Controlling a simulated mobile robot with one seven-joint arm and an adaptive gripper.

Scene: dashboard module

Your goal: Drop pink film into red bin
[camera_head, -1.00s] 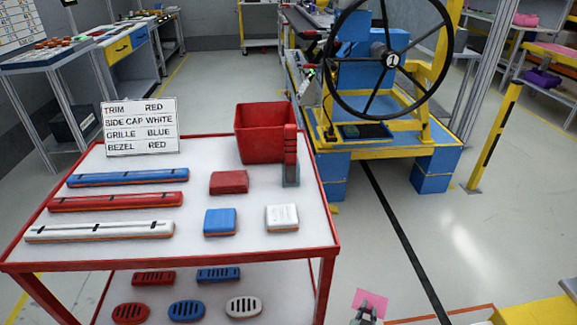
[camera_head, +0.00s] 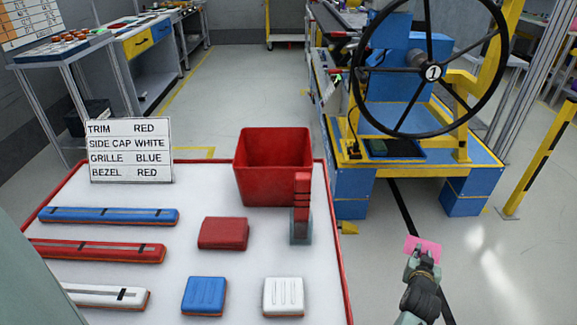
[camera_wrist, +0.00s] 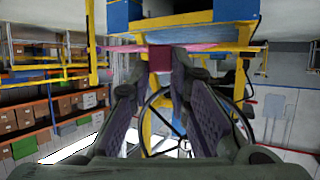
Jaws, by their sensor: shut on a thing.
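The pink film (camera_head: 424,246) is a small flat pink piece at the tips of my gripper (camera_head: 420,261). My gripper is shut on it and holds it over the floor, right of the white-topped table. In the wrist view the film (camera_wrist: 122,47) is a thin pink strip across the fingertips (camera_wrist: 160,62), seen nearly edge-on. The red bin (camera_head: 272,182) is an open-topped box at the back right of the table, up and left of my gripper in the head view. The film is clear of the bin. The visible inside of the bin shows no contents.
A red and grey upright device (camera_head: 301,215) stands at the bin's front right. Blue, red and white parts lie on the table (camera_head: 190,195), behind them a sign (camera_head: 130,150). A blue and yellow wheel machine (camera_head: 400,150) stands behind my gripper. Floor between is open.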

